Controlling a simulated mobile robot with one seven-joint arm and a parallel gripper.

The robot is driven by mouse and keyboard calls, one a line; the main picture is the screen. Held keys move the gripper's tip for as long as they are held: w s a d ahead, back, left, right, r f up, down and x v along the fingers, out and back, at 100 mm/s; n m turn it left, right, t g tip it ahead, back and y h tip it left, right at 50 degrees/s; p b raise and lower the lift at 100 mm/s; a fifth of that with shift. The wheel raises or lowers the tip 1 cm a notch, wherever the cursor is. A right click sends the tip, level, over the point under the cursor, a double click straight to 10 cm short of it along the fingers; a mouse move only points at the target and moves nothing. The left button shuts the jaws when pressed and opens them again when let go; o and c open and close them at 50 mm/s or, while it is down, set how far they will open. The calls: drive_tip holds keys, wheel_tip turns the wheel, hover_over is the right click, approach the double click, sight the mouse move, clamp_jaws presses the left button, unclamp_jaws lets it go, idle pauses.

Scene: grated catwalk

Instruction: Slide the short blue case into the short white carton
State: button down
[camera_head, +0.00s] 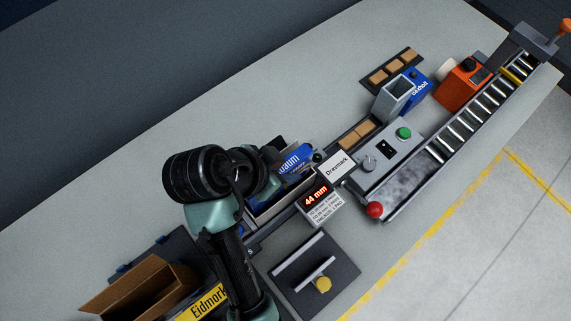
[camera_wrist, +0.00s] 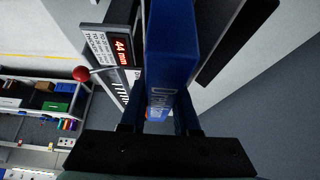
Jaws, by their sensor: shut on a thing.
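A blue case (camera_wrist: 170,45) with white lettering runs up the middle of the wrist view. My gripper (camera_wrist: 158,122) is shut on it, with a dark finger on each side. In the head view, a blue case with white lettering (camera_head: 295,160) shows just right of my wrist, over a narrow pale-rimmed holder; I cannot tell whether it touches the holder. My fingers are hidden there by my arm. A pale, open-topped upright carton (camera_head: 396,94) stands farther right, apart from my gripper; I take it for the short white carton. Its inside is only partly visible.
A blue box (camera_head: 418,88) stands beside the pale carton. A grey control box with a green button (camera_head: 403,134), a 44 mm display (camera_head: 316,194) and a roller conveyor (camera_head: 480,115) are nearby. An open brown box (camera_head: 145,285) is at lower left. The rear bench top is clear.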

sight(290, 161)
drive_tip(key=shift+f+b, duration=0.7)
drive_tip(key=shift+f, duration=0.5)
drive_tip(key=c, duration=0.6)
unclamp_jaws()
drive_tip(key=shift+o, duration=0.2)
drive_tip(key=shift+a+r, duration=0.1)
drive_tip(key=shift+r, duration=0.1)
drive_tip(key=shift+w+r+p, duration=0.1)
drive_tip(key=shift+r+p, duration=0.8)
drive_tip(key=shift+p, duration=0.15)
wheel_tip(290, 161, up, 5)
drive_tip(key=p, duration=0.5)
drive_tip(key=shift+f, duration=0.1)
